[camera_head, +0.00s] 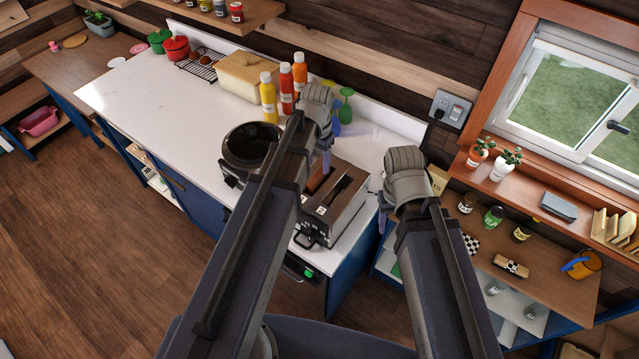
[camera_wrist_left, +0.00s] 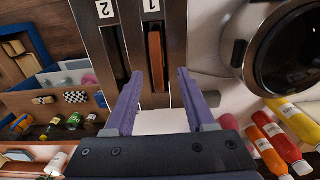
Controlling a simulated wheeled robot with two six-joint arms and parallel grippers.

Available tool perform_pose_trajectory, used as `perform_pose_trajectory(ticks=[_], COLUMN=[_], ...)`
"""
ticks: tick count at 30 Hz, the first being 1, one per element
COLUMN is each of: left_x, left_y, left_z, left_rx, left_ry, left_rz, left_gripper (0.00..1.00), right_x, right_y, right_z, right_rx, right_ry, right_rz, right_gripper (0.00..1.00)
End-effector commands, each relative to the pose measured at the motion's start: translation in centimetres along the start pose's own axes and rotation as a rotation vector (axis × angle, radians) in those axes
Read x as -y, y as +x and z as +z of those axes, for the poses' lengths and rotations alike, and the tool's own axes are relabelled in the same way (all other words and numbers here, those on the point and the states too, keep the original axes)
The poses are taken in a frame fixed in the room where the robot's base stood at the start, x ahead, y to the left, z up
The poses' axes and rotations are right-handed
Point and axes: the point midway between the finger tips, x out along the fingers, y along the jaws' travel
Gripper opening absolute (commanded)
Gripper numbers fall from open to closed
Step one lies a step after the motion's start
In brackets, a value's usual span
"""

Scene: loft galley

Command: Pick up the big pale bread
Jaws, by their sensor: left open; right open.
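Several pale bread slices (camera_head: 622,229) stand in a wooden holder at the far right of the head view; I cannot tell which is the biggest. A brown bread slice (camera_wrist_left: 156,62) sits in slot 1 of the silver two-slot toaster (camera_head: 328,212); slot 2 looks empty. My left gripper (camera_head: 326,150) is over the toaster, its fingers mostly hidden by my arm. In the left wrist view this gripper (camera_wrist_left: 160,88) is open and empty, its purple fingers spread on either side of slot 1's end. My right gripper (camera_head: 382,203) is open beside the toaster's right side, partly hidden.
A round dark-rimmed appliance (camera_head: 250,146) stands left of the toaster. Yellow, red and orange bottles (camera_head: 286,88) and a cream box with a wooden top (camera_head: 240,76) are behind. The white counter (camera_head: 170,115) is clear at left. Shelves with jars (camera_head: 494,214) are at right.

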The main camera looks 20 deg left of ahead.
Motion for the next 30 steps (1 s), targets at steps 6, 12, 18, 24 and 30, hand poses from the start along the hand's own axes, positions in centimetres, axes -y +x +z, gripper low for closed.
perform_pose_trajectory(ticks=[6,12,18,24,30], left_x=[-0.4,-0.5,-0.5,-0.5,-0.5], left_y=[2.9,4.9,4.8,4.8,4.8], left_z=[-0.3,-0.3,-0.3,-0.3,-0.3], left_rx=[0.0,0.0,0.0,0.0,0.0], left_ry=[0.0,0.0,0.0,0.0,0.0], left_rz=[0.0,0.0,0.0,0.0,0.0], left_gripper=[0.55,0.55,0.55,0.41,0.19], right_x=[0.3,0.5,0.5,0.4,0.5], right_y=[2.9,4.9,4.8,4.8,4.8], right_z=[-0.2,-0.3,-0.3,-0.3,-0.3], right_rx=[-0.001,-0.002,-0.002,-0.002,-0.002], right_ry=[0.002,0.004,0.005,0.005,0.005], right_rz=[0.0,0.0,0.0,0.0,0.0], right_gripper=[0.54,0.54,0.54,0.54,0.54])
